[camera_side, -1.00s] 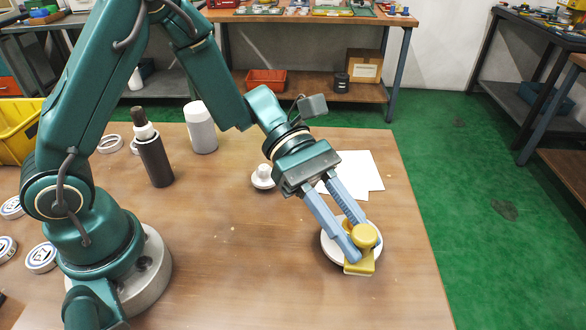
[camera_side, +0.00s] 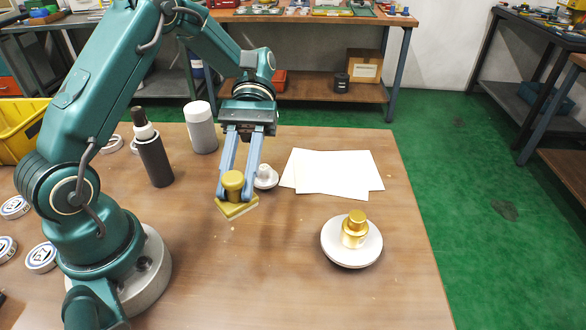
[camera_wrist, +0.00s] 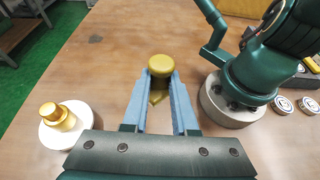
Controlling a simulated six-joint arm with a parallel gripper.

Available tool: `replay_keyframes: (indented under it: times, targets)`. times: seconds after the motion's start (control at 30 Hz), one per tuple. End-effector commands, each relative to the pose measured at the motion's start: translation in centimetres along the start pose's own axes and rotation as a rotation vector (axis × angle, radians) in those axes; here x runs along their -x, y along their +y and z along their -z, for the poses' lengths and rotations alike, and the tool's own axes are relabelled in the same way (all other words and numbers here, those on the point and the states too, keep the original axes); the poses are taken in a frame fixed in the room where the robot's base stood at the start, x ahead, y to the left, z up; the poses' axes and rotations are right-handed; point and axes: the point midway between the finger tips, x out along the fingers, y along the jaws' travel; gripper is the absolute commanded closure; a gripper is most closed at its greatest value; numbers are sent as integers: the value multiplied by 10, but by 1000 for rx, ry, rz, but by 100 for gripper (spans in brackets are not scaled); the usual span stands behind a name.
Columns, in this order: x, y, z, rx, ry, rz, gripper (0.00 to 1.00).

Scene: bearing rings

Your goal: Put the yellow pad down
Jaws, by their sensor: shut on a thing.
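The yellow pad (camera_side: 238,208) has a round knob on top and a flat square base with a pale underside edge. My gripper (camera_side: 233,190) is shut on its knob, with one finger on each side. The pad is upright, low over the middle of the table; I cannot tell whether its base touches the wood. In the wrist view the yellow pad (camera_wrist: 160,66) sits between the tips of my gripper (camera_wrist: 161,78), its base mostly hidden below the knob.
A white round dish (camera_side: 340,258) bearing a brass weight (camera_side: 355,230) stands to the right. A small white knobbed piece (camera_side: 265,178) is close behind my gripper. White sheets (camera_side: 340,175), a dark bottle (camera_side: 155,160) and a grey-white canister (camera_side: 202,130) stand farther back. The front middle is clear.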

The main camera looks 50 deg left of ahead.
Motion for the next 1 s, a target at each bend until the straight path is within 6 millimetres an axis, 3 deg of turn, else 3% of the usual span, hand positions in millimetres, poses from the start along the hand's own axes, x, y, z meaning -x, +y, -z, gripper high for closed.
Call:
replay_keyframes:
  times: [0.17,0.6,0.83,1.0]
  targets:
    - [-8,3,8,9,-6,-25,100]
    - [-103,43,28,11,-5,-22,100]
    - [-119,51,34,12,-2,-28,100]
    - [-128,51,53,15,-5,-29,100]
